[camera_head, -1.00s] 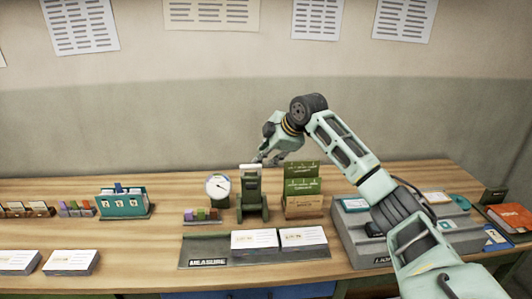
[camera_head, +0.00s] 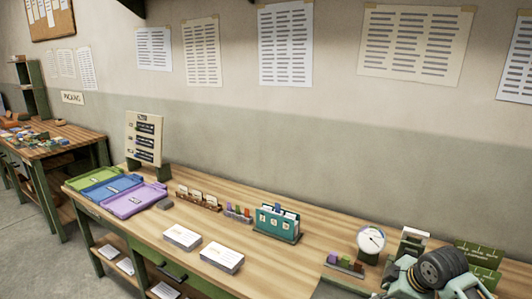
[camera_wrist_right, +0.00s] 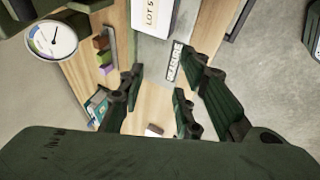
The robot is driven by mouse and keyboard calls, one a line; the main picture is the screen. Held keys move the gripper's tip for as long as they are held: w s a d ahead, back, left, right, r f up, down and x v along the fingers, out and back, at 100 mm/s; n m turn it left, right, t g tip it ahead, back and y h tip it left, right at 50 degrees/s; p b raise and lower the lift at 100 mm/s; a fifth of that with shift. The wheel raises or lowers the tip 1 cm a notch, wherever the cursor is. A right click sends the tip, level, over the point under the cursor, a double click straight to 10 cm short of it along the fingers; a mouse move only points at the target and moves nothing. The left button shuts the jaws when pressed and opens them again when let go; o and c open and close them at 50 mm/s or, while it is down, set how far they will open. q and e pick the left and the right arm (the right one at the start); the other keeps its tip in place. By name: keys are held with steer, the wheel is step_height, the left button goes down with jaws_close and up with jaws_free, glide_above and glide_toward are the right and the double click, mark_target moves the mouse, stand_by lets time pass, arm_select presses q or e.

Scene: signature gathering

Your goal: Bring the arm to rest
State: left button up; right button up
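My right arm (camera_head: 440,268) shows at the bottom right of the head view, in front of the dial gauge (camera_head: 371,240) and the green stand. Its fingers cannot be made out there. In the right wrist view my right gripper (camera_wrist_right: 158,108) has its dark green fingers spread apart, with bare wood and a small pale thing (camera_wrist_right: 153,130) showing between them. I see nothing held in it. The dial gauge (camera_wrist_right: 50,40) is at the upper left of that view. My left arm and gripper are not in view.
The bench holds purple, blue and green trays (camera_head: 133,199), card stacks (camera_head: 222,256), a teal card box (camera_head: 277,222) and coloured blocks (camera_head: 345,263). In the right wrist view, the MEASURE mat (camera_wrist_right: 174,62) lies beyond the fingers. Another bench (camera_head: 50,150) stands far left.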

steer(key=s+a+f+m, duration=0.1)
steer(key=s+a+f, duration=0.3)
steer(key=s, duration=0.2)
steer(key=s+a+f+m+g, duration=0.1)
steer(key=s+a+f+m, duration=0.1)
steer(key=s+a+f, duration=0.3)
steer(key=s+a+f+m, duration=0.1)
steer(key=s+a+f, duration=0.15)
steer(key=s, duration=0.45)
steer(key=s+a+r+m+g, duration=0.15)
steer(key=s+m, duration=0.55)
steer(key=s, duration=1)
step_height(320, 180, down, 30)
steer(key=s+g+b, duration=0.1)
steer(key=s+b, duration=0.1)
steer(key=s+d+f+g+h+b, duration=0.1)
steer(key=s+d+f+b, duration=0.1)
steer(key=s+f, duration=1.4)
steer(key=shift+d+n, duration=0.4)
steer(key=shift+d, duration=0.25)
